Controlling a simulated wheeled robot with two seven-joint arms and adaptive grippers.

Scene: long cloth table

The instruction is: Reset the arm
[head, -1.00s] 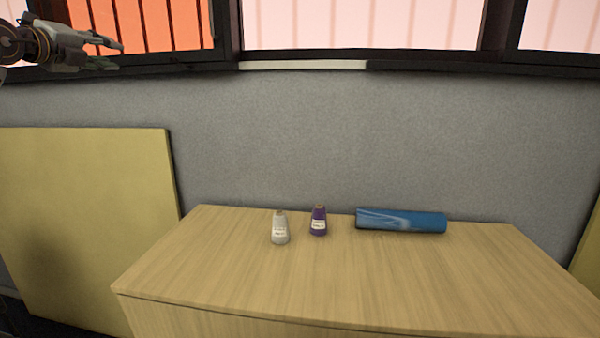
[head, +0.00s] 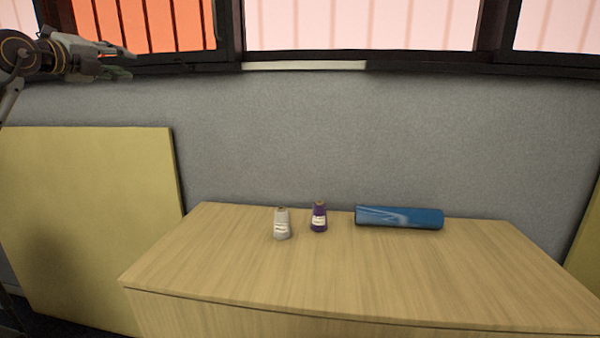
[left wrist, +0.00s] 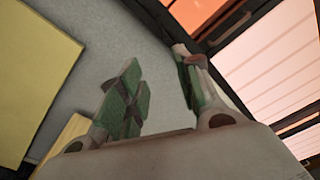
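My left gripper (head: 130,62) is raised at the upper left of the head view, in front of the wall and window. Its two fingers are apart with nothing between them. In the left wrist view the green-padded fingers (left wrist: 160,95) stand apart, with grey wall behind the gap. My right gripper is not in view. A white thread cone (head: 282,224) and a purple thread cone (head: 319,217) stand upright on the wooden table (head: 330,275). A blue roll (head: 399,217) lies on its side to their right. The left gripper is far from all of them.
A yellow board (head: 85,220) leans against the grey wall left of the table. A dark window frame (head: 232,40) runs along the top. The front and right of the tabletop are clear.

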